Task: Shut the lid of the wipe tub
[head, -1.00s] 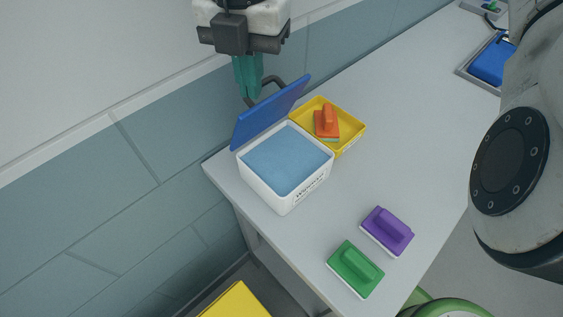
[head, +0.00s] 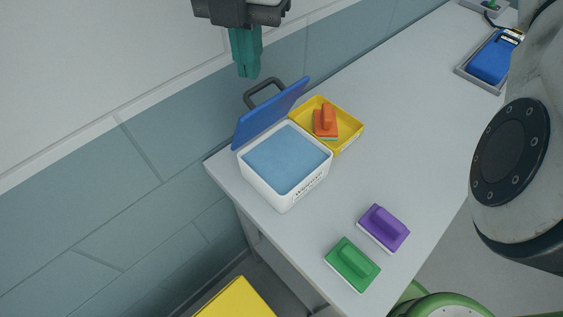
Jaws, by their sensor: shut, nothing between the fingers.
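The wipe tub (head: 286,191) is a white box with blue contents, standing at the wall-side corner of the grey table. Its blue lid (head: 268,114) stands up open along the edge nearest the wall, tilted back. A dark handle (head: 263,90) shows behind the lid. My gripper (head: 249,76) has teal fingers pointing down and is shut and empty.
A yellow tray (head: 350,131) holding an orange-handled block (head: 325,122) sits right behind the tub. A purple brush (head: 384,229) and a green brush (head: 352,263) lie near the front edge. A blue device (head: 491,60) lies far right. The table's middle is clear.

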